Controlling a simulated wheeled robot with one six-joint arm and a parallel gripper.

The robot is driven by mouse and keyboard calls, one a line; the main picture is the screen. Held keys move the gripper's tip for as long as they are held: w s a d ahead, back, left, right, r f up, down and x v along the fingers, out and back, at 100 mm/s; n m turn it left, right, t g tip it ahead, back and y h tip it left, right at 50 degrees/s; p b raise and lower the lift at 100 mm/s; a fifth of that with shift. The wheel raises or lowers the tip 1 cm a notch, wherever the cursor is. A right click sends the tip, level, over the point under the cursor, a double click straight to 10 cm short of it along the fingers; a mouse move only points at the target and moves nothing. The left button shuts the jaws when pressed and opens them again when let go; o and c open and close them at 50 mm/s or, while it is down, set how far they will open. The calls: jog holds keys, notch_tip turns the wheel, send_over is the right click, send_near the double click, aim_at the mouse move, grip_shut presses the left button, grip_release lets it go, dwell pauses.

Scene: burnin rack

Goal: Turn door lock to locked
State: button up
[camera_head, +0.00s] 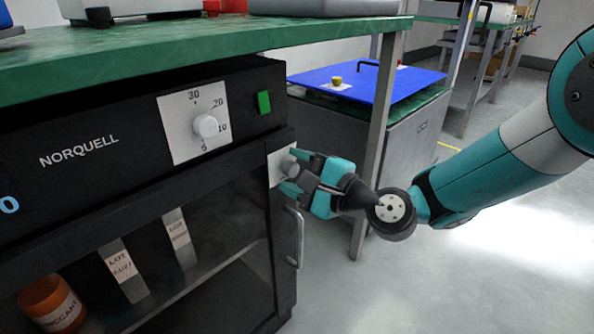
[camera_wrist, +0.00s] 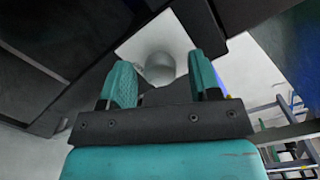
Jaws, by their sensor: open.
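The door lock is a round grey knob (camera_head: 290,168) on a white plate (camera_head: 275,170) at the upper right of the black oven's door (camera_head: 190,230). In the wrist view the knob (camera_wrist: 160,69) lies between and just beyond my two teal fingertips, on its white plate (camera_wrist: 140,48). My gripper (camera_head: 291,172) is open, with one finger above and one below the knob in the head view. I cannot tell whether the fingers touch it. Any lock marking on the plate is too small or hidden to read.
A door handle (camera_head: 298,238) sits just below the lock. A timer dial (camera_head: 206,126) and a green button (camera_head: 264,102) are on the panel above. A green bench (camera_head: 200,42) overhangs the oven. A bench leg (camera_head: 374,140) and a blue-lidded cabinet (camera_head: 370,84) stand behind my gripper.

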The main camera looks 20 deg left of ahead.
jog(key=shift+c, duration=0.3)
jog(key=c, duration=0.9)
jog(key=shift+o, duration=0.2)
jog(key=shift+n, duration=0.3)
jog(key=n, duration=0.3)
jog(key=shift+n, duration=0.3)
jog(key=n+b, duration=0.1)
jog(key=n, duration=0.3)
jog(key=shift+h+b, duration=0.4)
jog(key=n+b, duration=0.2)
jog(key=n, duration=0.2)
jog(key=shift+f+n+t, duration=0.1)
jog(key=shift+n+t, duration=0.2)
jog(key=shift+n+h+b, duration=0.3)
jog(key=shift+n+b, duration=1)
jog(key=shift+n, duration=0.8)
